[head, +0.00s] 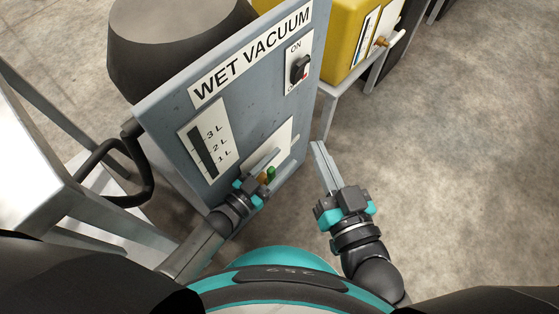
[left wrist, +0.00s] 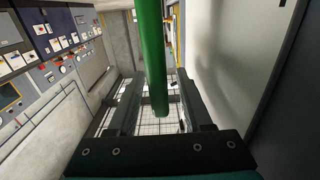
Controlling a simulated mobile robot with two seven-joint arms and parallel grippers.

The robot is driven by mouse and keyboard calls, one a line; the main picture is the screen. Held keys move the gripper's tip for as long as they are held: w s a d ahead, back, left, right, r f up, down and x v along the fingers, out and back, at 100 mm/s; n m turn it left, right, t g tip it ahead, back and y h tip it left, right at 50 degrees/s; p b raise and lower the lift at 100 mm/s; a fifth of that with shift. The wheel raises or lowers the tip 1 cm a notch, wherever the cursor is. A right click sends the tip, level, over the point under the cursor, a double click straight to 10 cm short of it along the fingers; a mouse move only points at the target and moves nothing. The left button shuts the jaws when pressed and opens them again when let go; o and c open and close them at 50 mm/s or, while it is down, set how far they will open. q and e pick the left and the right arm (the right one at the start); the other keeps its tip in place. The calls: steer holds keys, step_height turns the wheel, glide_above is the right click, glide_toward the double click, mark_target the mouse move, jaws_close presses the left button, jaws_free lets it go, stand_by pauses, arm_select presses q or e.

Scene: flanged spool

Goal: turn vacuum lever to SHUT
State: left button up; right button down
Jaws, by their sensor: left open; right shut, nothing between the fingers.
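The vacuum lever has a green handle (head: 271,172) low on the front of the grey wet vacuum panel (head: 240,105), with a brass-coloured part (head: 263,178) beside it. My left gripper (head: 264,158) is at the lever and partly covers it and the label plate behind. In the left wrist view the green handle (left wrist: 155,60) runs from the top edge down between the two open fingers (left wrist: 158,95). The fingers stand either side of it with gaps. The SHUT marking cannot be read. My right gripper (head: 319,147) is shut and empty, right of the panel.
An ON knob (head: 299,68) and a litre gauge (head: 206,140) are on the panel. A white table (head: 35,150) stands left, with a black hose (head: 105,150) between. A yellow unit (head: 345,35) stands behind right. The floor at right is clear.

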arm_select(q)
jaws_close()
stand_by(0.4)
stand_by(1.1)
